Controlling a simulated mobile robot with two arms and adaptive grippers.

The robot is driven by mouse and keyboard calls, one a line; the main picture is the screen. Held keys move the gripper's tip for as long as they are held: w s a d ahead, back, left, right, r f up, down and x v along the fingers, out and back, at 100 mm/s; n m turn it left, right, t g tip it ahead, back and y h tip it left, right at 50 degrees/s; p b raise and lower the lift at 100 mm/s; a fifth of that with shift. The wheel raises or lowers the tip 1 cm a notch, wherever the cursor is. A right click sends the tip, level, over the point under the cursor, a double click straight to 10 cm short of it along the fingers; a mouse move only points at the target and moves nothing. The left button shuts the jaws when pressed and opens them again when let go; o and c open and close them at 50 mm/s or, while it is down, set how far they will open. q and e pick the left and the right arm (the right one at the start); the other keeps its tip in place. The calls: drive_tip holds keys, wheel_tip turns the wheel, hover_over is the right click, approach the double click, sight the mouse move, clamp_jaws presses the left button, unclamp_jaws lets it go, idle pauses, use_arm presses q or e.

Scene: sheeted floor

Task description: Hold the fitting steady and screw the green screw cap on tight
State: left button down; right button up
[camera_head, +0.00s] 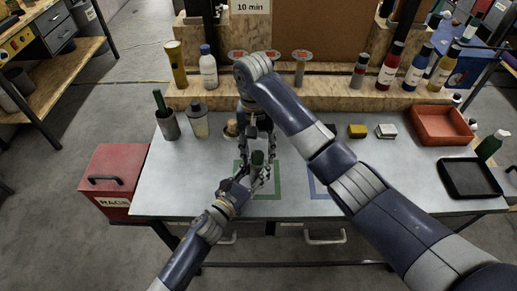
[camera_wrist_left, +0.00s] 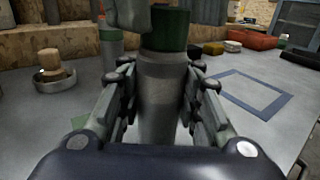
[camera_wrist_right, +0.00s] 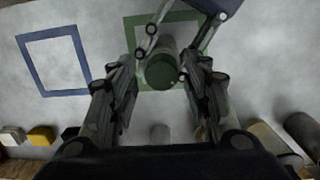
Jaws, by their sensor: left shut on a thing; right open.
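The fitting (camera_wrist_left: 160,100) is a grey upright cylinder standing at the green outlined square on the table. The green screw cap (camera_wrist_left: 166,28) sits on its top. From above, the cap also shows in the right wrist view (camera_wrist_right: 161,71). My left gripper (camera_head: 257,184) is shut on the fitting's body, below the cap. My right gripper (camera_wrist_right: 160,72) is open above the fitting, with its fingers on either side of the cap and apart from it. Whether the cap sits fully down on its thread cannot be told.
A blue outlined square (camera_wrist_right: 54,64) lies beside the green one (camera_wrist_right: 130,40). A red bin (camera_head: 441,125) and a black tray (camera_head: 470,178) stand at the right. Bottles line the back shelf.

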drive_tip(key=n, duration=0.4)
drive_tip(key=shift+n, duration=0.4)
drive_tip(key=n, duration=1)
drive_tip(key=shift+t, duration=0.4)
drive_tip(key=n, duration=0.4)
drive_tip(key=shift+n, duration=0.3)
